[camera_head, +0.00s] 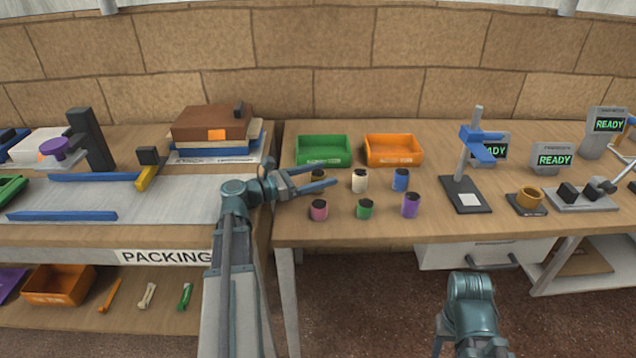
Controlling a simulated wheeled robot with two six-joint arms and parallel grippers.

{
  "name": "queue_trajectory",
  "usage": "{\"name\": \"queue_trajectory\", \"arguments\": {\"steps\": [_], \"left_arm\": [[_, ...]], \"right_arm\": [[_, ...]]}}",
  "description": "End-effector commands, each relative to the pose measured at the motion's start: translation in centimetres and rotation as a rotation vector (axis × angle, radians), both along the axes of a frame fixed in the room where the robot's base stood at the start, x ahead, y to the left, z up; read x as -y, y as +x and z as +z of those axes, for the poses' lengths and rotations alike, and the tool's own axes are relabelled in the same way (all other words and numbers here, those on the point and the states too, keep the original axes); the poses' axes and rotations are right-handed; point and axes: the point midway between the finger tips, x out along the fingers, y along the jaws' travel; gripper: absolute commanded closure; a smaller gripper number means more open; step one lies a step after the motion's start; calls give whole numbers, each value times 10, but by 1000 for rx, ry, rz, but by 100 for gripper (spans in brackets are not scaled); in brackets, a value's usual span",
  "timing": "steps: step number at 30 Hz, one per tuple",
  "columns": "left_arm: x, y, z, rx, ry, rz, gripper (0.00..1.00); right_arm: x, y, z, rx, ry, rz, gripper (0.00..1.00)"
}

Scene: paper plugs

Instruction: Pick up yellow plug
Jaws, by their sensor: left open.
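Several small paper plugs with dark tops stand on the right-hand table: cream (359,182), blue (400,181), pink (319,212), green (364,211) and purple (410,207). Another plug (318,174) stands at the back left, mostly hidden by my left gripper's fingers, and its colour is hard to make out. No plug shows a clearly yellow side. My left gripper (323,177) is open, with its blue-grey fingers pointing right over the left end of the plug group. I see nothing held between the fingers. My right gripper is not visible; only part of that arm shows at the bottom.
A green bin (323,151) and an orange bin (393,150) stand behind the plugs. Stacked boxes (212,124) sit on the packing table at left.

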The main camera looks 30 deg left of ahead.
Motion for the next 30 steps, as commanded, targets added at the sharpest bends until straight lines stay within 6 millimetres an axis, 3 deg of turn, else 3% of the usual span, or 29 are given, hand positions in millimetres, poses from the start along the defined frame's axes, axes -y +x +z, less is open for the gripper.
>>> {"name": "queue_trajectory", "arguments": {"steps": [4, 12, 25, 30], "left_arm": [[12, 19, -1, 0, 0, -2, 17], [15, 22, 0, 0, 0, 0, 19], [15, 21, 0, 0, 0, 0, 97], [15, 21, 0, 0, 0, 0, 100]], "right_arm": [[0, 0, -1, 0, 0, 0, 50], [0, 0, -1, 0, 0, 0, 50], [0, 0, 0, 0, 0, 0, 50], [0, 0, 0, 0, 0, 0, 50]]}}
